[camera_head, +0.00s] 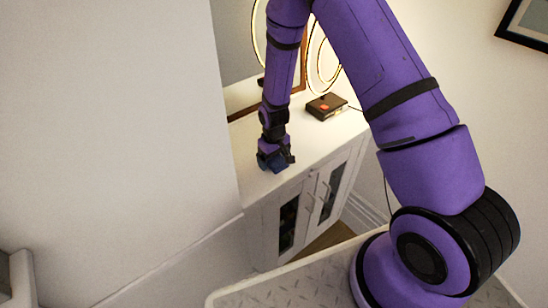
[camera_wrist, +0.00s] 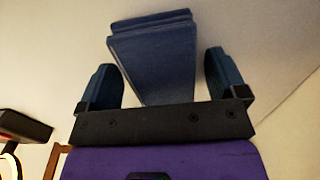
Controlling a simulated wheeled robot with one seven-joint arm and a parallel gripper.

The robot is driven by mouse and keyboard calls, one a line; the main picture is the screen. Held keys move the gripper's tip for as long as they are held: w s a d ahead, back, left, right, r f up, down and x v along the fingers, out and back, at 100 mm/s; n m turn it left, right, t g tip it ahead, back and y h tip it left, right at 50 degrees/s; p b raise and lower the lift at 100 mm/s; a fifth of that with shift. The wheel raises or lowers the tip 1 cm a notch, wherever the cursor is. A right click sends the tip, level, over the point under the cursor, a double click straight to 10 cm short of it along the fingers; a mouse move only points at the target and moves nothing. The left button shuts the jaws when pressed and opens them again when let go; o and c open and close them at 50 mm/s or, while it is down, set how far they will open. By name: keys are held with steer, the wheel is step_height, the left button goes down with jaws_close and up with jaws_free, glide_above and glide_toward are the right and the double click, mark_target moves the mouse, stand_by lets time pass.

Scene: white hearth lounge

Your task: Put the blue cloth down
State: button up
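The blue cloth (camera_wrist: 155,62) shows in the wrist view as a folded, layered block between the two fingers of my gripper (camera_wrist: 163,72). The fingers are spread, with a visible gap between the cloth and the right finger. Its lower end is hidden behind the black gripper body. In the head view my gripper (camera_head: 275,160) is low at the near-left edge of the white cabinet top (camera_head: 312,146). A small dark blue patch shows there, but I cannot separate cloth from fingers. The cloth appears to rest on the cabinet top.
A dark box with a red mark (camera_head: 326,106) sits farther back on the cabinet, by a lit ring-shaped lamp (camera_head: 322,60) and a wood-framed mirror (camera_head: 302,62). A wall (camera_head: 110,130) stands close on the left. The cabinet top right of my gripper is clear.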

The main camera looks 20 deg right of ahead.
steer(key=shift+r, duration=0.1)
steer(key=s+d+r+m+t, duration=0.1)
steer(key=s+r, duration=0.2)
steer(key=r, duration=0.9)
steer(key=s+d+r+t, duration=0.1)
steer(key=s+d+r, duration=0.15)
steer(key=r, duration=0.95)
steer(key=s+r+m+t, duration=0.1)
steer(key=s+r, duration=0.3)
steer(key=r, duration=0.7)
steer(key=s+d+r+t, duration=0.1)
steer(key=s+r, duration=0.4)
steer(key=s, duration=0.5)
steer(key=s+d+r+m+t, duration=0.1)
steer(key=s+d+r, duration=0.1)
steer(key=s+r, duration=0.4)
steer(key=s, duration=0.4)
steer(key=shift+d+r+m, duration=0.2)
steer(key=shift+m, duration=0.1)
steer(key=shift+o, duration=0.4)
steer(key=shift+w, duration=0.1)
